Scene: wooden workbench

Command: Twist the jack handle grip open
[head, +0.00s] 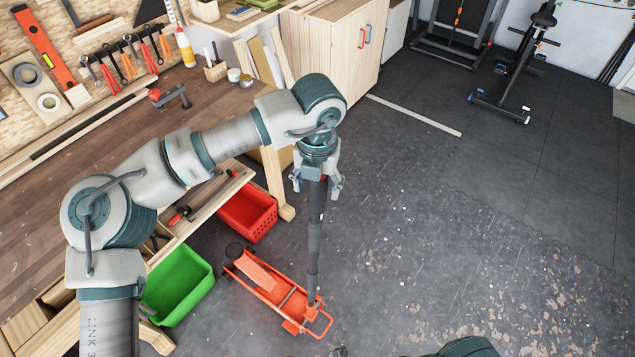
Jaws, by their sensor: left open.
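The orange-red floor jack (262,283) sits on the dark floor in the head view. Its long black handle (314,240) stands nearly upright from the jack's front end. My left gripper (316,190) points down at the top of the handle. Its fingers are open, one on each side of the handle's upper end. I cannot tell whether either finger touches it. The very top of the handle is hidden by the gripper. My right gripper is not in view; only part of my right arm shows at the bottom edge.
A red crate (247,213) and a green bin (178,287) stand left of the jack, by the wooden workbench (45,230). A wooden cabinet (335,50) is behind. The floor (460,240) to the right is open. Exercise equipment (515,75) stands far right.

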